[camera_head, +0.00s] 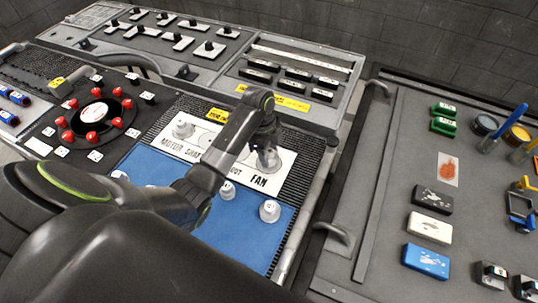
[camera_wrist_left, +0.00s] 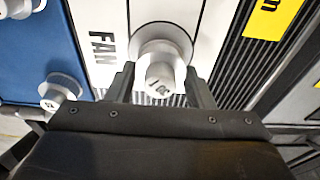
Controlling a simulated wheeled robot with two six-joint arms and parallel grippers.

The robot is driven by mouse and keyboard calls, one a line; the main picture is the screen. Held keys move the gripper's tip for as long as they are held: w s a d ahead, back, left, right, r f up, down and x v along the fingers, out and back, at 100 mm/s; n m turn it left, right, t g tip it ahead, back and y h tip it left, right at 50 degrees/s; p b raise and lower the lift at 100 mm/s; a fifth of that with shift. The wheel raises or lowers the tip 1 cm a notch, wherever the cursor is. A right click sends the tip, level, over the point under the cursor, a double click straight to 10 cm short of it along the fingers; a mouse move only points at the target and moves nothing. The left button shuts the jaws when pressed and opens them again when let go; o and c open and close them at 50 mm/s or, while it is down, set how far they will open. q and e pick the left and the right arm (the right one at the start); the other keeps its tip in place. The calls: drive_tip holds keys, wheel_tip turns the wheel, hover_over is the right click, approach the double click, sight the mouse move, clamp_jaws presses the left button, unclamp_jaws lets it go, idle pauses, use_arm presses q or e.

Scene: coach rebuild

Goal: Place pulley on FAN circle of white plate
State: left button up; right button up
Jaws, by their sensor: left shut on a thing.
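The white plate (camera_head: 229,177) lies on the bench and carries the words MOTOR, SHAFT and FAN; part of it is hidden by my left arm. The grey FAN circle (camera_head: 288,158) is at its right end, and it shows in the left wrist view (camera_wrist_left: 140,48). My left gripper (camera_head: 267,150) is shut on a pale pulley (camera_wrist_left: 162,78), which is upright over the FAN circle. I cannot tell whether the pulley touches the plate. Another pale pulley (camera_head: 184,129) stands at the MOTOR end. My right gripper is out of view.
Several pale pulleys, one of them at the right (camera_head: 270,211), stand on the blue mat (camera_head: 252,240) in front of the plate. A round black fixture with red knobs (camera_head: 97,115) is at the left. A grey side table (camera_head: 390,200) with small blocks and brushes is at the right.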

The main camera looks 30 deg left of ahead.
use_arm(q)
drive_tip(key=shift+f, duration=0.65)
drive_tip(key=o, duration=1.1)
drive_tip(key=shift+f, duration=0.15)
drive_tip(key=shift+r, duration=0.6)
drive_tip(key=r, duration=0.3)
drive_tip(key=a+r, duration=0.1)
drive_tip(key=r, duration=0.1)
drive_tip(key=shift+r, duration=0.35)
drive_tip(key=r+p, duration=0.4)
drive_tip(key=r, duration=0.1)
drive_tip(key=shift+a+r, duration=0.15)
drive_tip(key=shift+a, duration=0.25)
